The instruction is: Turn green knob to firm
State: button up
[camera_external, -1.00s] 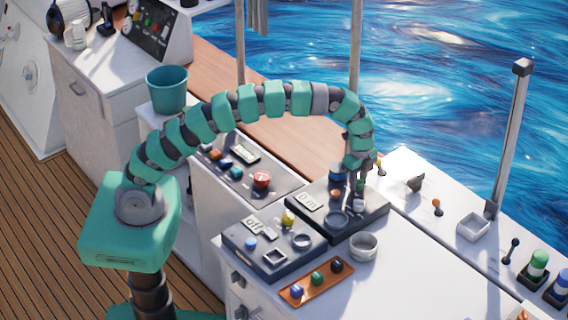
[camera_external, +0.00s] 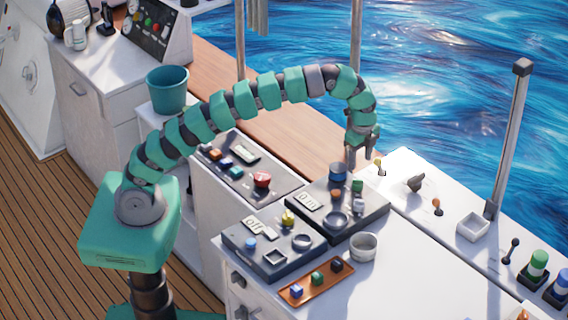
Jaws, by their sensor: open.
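A small green knob (camera_external: 357,185) stands on the dark control panel (camera_external: 374,218) at the middle right, beside a blue knob (camera_external: 338,173). Its pointer direction is too small to tell. My gripper (camera_external: 360,160) is open and empty, fingers pointing down, a little above and behind the green knob and apart from it. The panel's display (camera_external: 307,202) reads something like "0 m". No "firm" mark is readable.
A second dark panel (camera_external: 236,238) with a yellow knob sits in front. An orange tray (camera_external: 325,285) holds small coloured blocks, one green. A round metal cup (camera_external: 364,247) stands nearby. A larger green-topped knob (camera_external: 538,262) is at the far right.

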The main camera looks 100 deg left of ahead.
jog(key=shift+r, duration=2.4)
